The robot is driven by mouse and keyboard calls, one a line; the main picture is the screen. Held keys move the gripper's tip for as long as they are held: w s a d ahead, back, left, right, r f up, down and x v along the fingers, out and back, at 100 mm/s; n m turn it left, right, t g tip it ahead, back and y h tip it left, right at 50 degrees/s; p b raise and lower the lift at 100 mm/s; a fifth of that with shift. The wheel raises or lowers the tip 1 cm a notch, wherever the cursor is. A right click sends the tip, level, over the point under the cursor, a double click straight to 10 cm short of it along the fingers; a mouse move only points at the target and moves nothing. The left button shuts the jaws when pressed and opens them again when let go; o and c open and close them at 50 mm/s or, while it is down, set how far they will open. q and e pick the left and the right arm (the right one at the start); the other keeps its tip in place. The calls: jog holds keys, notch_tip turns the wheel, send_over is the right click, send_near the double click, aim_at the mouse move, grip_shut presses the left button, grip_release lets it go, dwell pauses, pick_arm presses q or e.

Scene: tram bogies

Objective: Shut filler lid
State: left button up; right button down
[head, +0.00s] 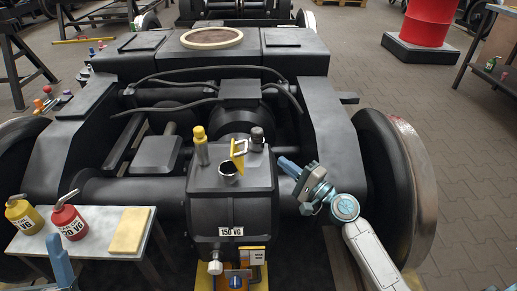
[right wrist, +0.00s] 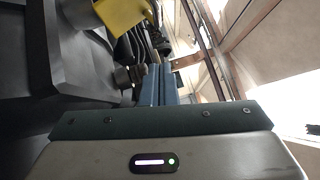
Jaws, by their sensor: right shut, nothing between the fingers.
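The yellow filler lid (head: 239,148) stands up, open, beside the dark filler neck (head: 229,173) on top of the black gearbox housing (head: 232,205). A yellow piece, apparently the lid (right wrist: 120,12), shows at the top of the right wrist view. My right gripper (head: 283,163) is shut and empty, to the right of the lid and apart from it, its fingers pointing up-left. Its blue fingers (right wrist: 158,85) show close together in the wrist view. Part of my left gripper (head: 62,262) shows at the lower left; its jaw opening is not clear.
A yellow-capped post (head: 200,146) and a dark-capped fitting (head: 257,138) flank the lid. A large wheel (head: 408,190) stands right of my right arm.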

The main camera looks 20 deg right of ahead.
pick_arm(q)
jog(key=w+f+n+g+y+p, duration=0.2)
jog(key=w+f+g+y, duration=0.1)
jog(key=f+g, duration=0.4)
jog(key=shift+w+f+n+y, duration=0.35)
jog(key=shift+w+f, duration=0.55)
jog(key=shift+f, duration=0.3)
pick_arm(e)
jog(key=w+a+r, duration=0.1)
jog(key=w+a, duration=0.4)
jog(key=a, duration=0.1)
jog(key=shift+w+a+r, duration=0.15)
jog(key=shift+w+r, duration=0.15)
jog(key=shift+r, duration=0.1)
pick_arm(q)
jog(key=shift+a, duration=0.1)
